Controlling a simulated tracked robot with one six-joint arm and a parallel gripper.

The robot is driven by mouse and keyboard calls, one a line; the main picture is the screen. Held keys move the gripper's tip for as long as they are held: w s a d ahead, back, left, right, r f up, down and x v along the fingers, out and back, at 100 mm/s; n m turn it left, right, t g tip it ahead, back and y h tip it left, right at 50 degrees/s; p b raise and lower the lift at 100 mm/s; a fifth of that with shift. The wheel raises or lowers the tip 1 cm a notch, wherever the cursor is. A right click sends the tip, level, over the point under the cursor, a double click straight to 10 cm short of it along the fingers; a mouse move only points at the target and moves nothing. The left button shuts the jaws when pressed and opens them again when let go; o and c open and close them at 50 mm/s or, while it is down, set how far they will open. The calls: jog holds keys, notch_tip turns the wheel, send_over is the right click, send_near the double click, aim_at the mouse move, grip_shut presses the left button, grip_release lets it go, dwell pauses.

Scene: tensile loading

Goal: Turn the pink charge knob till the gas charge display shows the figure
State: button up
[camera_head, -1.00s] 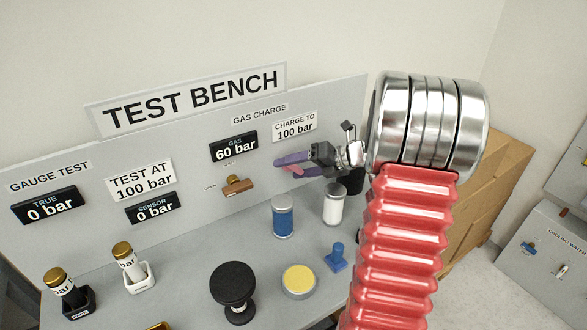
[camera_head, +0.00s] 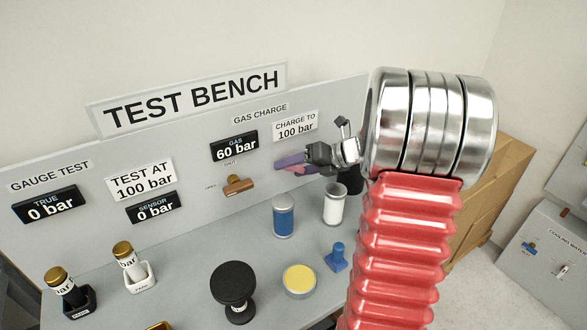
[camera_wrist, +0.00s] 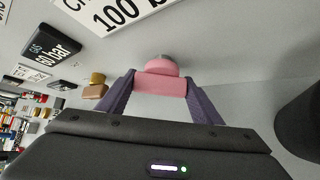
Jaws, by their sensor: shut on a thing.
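The pink charge knob (camera_wrist: 160,82) sits on the panel between the two purple fingers of my gripper (camera_wrist: 160,92) in the wrist view. My gripper is shut on the knob, with one finger on each side. In the head view my gripper (camera_head: 288,164) is at the panel below the charge sign, and only a little pink shows. The gas charge display (camera_head: 235,146) reads 60 bar. The sign (camera_head: 296,126) right of it reads CHARGE TO 100 bar.
A brown valve handle (camera_head: 238,185) is on the panel left of my gripper. A blue canister (camera_head: 283,218) and a white canister (camera_head: 334,204) stand on the bench below. A black round-topped post (camera_head: 233,284), a yellow-topped disc (camera_head: 299,280) and a blue part (camera_head: 337,257) stand nearer.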

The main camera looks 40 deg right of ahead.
jog(key=n+h, duration=0.2)
jog(key=h, duration=0.2)
jog(key=shift+n+g+h, duration=0.3)
jog(key=shift+g, duration=0.1)
jog(key=shift+f+n+h, duration=0.1)
jog(key=shift+n+h, duration=0.7)
jog(key=shift+h, duration=0.8)
jog(key=o, duration=1.1)
jog(key=shift+c, duration=0.2)
jog(key=shift+s+r, duration=0.1)
jog(key=shift+r, duration=0.1)
jog(key=v, duration=1.3)
jog(key=shift+s+a, duration=0.15)
